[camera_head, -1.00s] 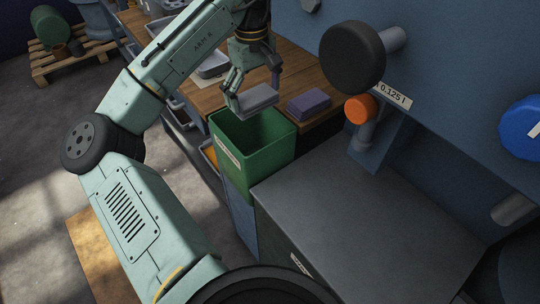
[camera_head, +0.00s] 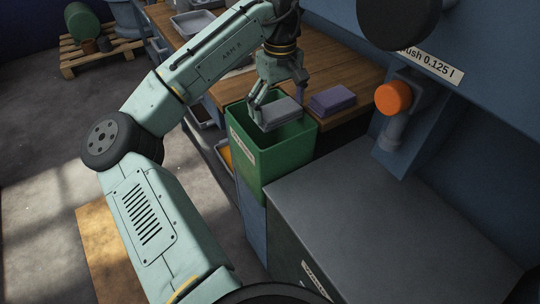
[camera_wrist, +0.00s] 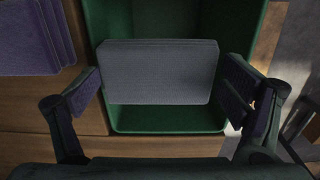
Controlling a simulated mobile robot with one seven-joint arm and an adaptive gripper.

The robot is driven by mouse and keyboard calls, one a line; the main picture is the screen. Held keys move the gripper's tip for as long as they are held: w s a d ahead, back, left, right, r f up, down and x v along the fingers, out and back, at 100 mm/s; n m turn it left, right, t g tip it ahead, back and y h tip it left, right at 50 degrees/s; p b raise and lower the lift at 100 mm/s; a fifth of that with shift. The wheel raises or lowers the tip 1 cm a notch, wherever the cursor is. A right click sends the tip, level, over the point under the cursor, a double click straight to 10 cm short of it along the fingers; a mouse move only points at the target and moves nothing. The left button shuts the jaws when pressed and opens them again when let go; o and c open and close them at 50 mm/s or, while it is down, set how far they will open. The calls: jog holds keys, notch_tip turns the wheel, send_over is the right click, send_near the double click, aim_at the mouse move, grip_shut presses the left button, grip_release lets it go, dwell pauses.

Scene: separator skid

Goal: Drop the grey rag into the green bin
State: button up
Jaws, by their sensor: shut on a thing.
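The grey rag (camera_head: 281,113) is a flat folded block. My gripper (camera_head: 277,108) is shut on it by its two ends; the wrist view shows a finger pad against each end of the rag (camera_wrist: 160,72). The green bin (camera_head: 284,158) is open at the top and carries a pale label on its left face. The rag is over the bin's mouth, near rim height; how far it is inside I cannot tell. In the wrist view the green bin (camera_wrist: 165,120) surrounds the rag, with its inside dark.
A purple folded cloth (camera_head: 332,100) lies on the wooden bench (camera_head: 340,77) right beside the bin; it also shows in the wrist view (camera_wrist: 35,40). A grey-topped cabinet (camera_head: 385,215) stands in front. An orange knob (camera_head: 393,97) sticks out at the right.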

jog(key=o, duration=0.8)
jog(key=shift+o, duration=0.2)
notch_tip(320, 180, up, 12)
jog(key=shift+a, duration=0.15)
dwell(0.3)
